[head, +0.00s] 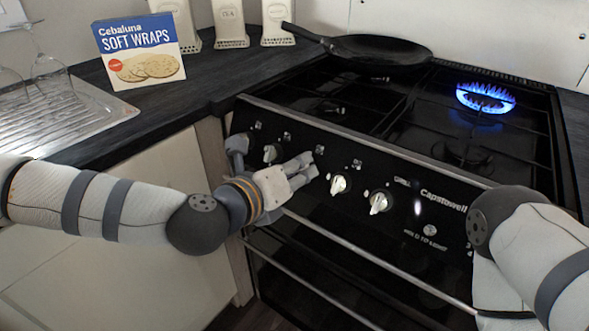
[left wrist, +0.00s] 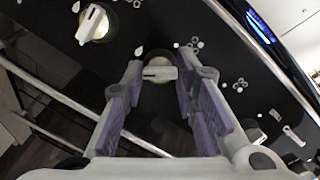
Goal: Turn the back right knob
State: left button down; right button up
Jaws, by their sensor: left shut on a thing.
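The black stove front carries a row of silver knobs. My left gripper (head: 312,167) reaches the panel from the left and is shut on a knob in the middle of the row. In the left wrist view that knob (left wrist: 160,72) sits between the fingertips; in the head view the gripper hides it. Two knobs, one (head: 340,184) close to the gripper and another (head: 378,202), stand free to its right. A knob (head: 272,153) shows to its left. The back right burner (head: 485,97) has a blue flame. My right gripper is out of view.
A dark pan (head: 380,49) sits on the back left of the hob. A steel handle bar (head: 330,240) runs below the knobs. The worktop at left holds a soft wraps box (head: 140,52), with a sink drainer (head: 65,115) beside it.

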pick_arm(q)
jog(key=m+g, duration=0.1)
jog(key=m, duration=0.8)
jog(key=m+g+h+p, duration=0.1)
jog(key=m, duration=0.7)
jog(key=m+g+h+p, duration=0.1)
jog(key=m, duration=0.8)
jog(key=shift+w+a+r+m, duration=0.1)
jog(key=shift+a+m, duration=0.05)
jog(key=shift+m, duration=0.15)
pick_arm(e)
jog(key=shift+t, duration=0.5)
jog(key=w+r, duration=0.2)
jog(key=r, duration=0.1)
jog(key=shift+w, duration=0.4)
pick_arm(q)
jog(key=c, duration=1.3)
grip_release()
